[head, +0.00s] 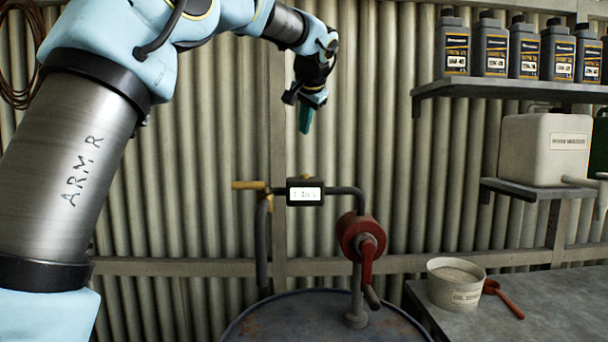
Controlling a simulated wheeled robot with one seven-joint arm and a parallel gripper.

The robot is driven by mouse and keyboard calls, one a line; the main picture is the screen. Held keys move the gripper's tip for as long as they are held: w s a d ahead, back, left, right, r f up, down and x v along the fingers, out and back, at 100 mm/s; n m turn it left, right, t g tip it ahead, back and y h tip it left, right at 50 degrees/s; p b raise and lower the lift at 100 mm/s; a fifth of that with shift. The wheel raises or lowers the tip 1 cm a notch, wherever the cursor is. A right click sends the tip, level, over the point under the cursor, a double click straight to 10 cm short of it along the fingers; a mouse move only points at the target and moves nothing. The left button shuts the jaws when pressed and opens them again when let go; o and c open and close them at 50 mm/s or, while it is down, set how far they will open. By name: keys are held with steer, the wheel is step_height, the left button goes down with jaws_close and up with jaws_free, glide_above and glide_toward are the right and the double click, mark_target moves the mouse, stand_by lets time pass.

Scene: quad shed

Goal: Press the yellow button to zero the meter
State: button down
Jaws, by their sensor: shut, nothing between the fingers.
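The meter (305,205) is a small black box with a lit white display, set in the dark pipe of a hand pump. The digits on the display are too small to read surely. A small yellow knob, which looks like the yellow button (305,176), stands on top of the meter. My gripper (305,130) points down above the meter, roughly in line with the button in the picture. Its green fingers are shut and empty, and a gap shows between the fingertips and the button.
The red crank pump (361,236) stands on a blue drum (300,318). A yellow handle (250,185) sits left of the meter. A tub of granules (446,294) and a red scoop (503,299) are on the right bench. Oil bottles (491,50) line a shelf.

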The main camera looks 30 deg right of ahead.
steer(key=shift+f, duration=0.1)
steer(key=b, duration=0.8)
glide_above(304, 179)
steer(key=f, duration=0.8)
steer(key=shift+s+f, duration=0.2)
steer(key=shift+f, duration=0.15)
steer(key=shift+f, duration=0.15)
stand_by(0.9)
steer(key=shift+f, duration=0.3)
steer(key=shift+f+b, duration=0.5)
steer(key=shift+b, duration=0.1)
stand_by(0.5)
steer(key=shift+r, duration=0.1)
steer(key=shift+r+p, duration=0.85)
steer(key=shift+p, duration=0.05)
